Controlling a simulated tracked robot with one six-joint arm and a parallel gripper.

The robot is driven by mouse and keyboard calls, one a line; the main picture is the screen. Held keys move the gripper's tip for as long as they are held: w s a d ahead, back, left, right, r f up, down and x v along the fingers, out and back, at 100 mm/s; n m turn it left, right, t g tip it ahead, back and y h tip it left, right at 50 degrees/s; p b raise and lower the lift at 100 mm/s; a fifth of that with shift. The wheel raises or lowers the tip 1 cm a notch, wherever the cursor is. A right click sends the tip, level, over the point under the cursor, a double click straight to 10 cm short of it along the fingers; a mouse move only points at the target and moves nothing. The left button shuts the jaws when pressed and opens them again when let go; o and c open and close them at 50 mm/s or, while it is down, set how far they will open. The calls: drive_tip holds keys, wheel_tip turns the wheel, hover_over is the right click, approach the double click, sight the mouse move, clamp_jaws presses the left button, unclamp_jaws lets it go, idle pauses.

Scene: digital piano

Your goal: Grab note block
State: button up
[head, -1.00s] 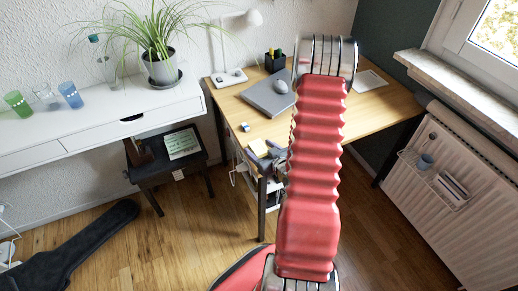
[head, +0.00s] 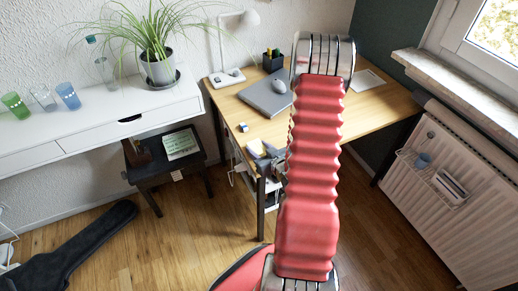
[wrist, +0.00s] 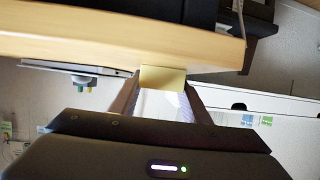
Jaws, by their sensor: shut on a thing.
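The note block (wrist: 163,78) is a pale yellow block between my two fingers in the wrist view, with a white face below the yellow one. My gripper (wrist: 163,88) is shut on it, one finger on each side. In the head view, the note block (head: 256,147) shows as a small pale yellow patch at the near left corner of the wooden desk (head: 355,118). My gripper (head: 268,158) is beside it, largely hidden behind my red arm. I cannot tell whether the block still touches the desk.
A grey laptop (head: 266,97) with a mouse (head: 279,86), a pen holder (head: 273,60) and a white lamp (head: 250,19) stand on the desk. A small blue-white item (head: 243,127) lies near its left edge. A white shelf (head: 80,140) stands left, a radiator (head: 455,215) right.

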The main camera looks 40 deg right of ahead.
sight(258, 148)
drive_tip(key=shift+r, duration=0.1)
drive_tip(key=shift+r, duration=4.9)
